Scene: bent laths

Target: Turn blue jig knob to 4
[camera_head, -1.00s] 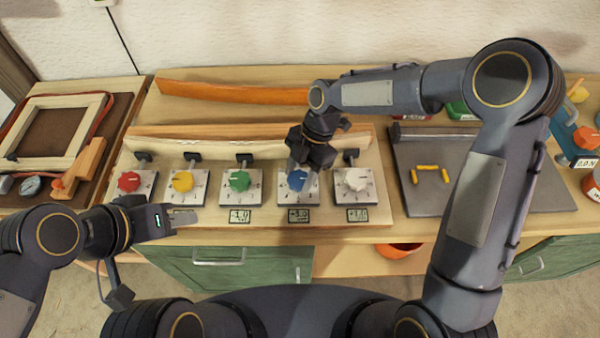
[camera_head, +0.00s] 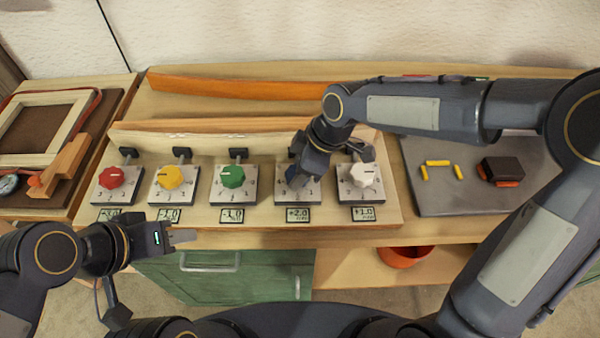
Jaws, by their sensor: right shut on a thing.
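The blue knob (camera_head: 293,174) sits on a white dial plate (camera_head: 298,196), fourth from the left in the row. My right gripper (camera_head: 298,177) reaches down from above and is shut on the blue knob. The gripper hides most of the knob and its pointer. The small display (camera_head: 297,214) below this dial reads +2.0. My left gripper (camera_head: 184,237) is empty, in front of the jig below the yellow and green dials. I cannot tell whether its fingers are apart.
Red (camera_head: 112,177), yellow (camera_head: 170,176), green (camera_head: 233,176) and white (camera_head: 363,174) knobs share the jig. An orange lath (camera_head: 240,88) lies behind. A grey mat (camera_head: 440,196) on the right holds yellow pieces (camera_head: 440,163) and a dark block (camera_head: 502,168).

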